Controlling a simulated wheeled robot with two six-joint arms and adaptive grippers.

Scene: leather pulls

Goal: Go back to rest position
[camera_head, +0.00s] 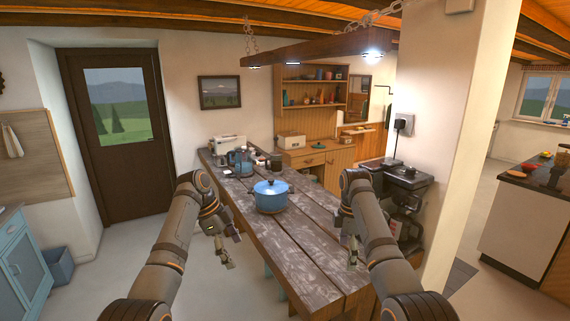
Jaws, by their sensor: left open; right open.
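My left gripper (226,257) is open and empty. It hangs at the left side of the wooden table (300,238), left of and nearer than the blue pot. My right gripper (352,258) is open and empty, in front of the right part of the table in the view. Both arms reach forward from the bottom of the view, well apart from each other. Neither gripper holds anything.
A blue lidded pot (271,197) stands on the table between my arms. Small kitchen items and a toaster-like appliance (228,145) stand at its far end.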

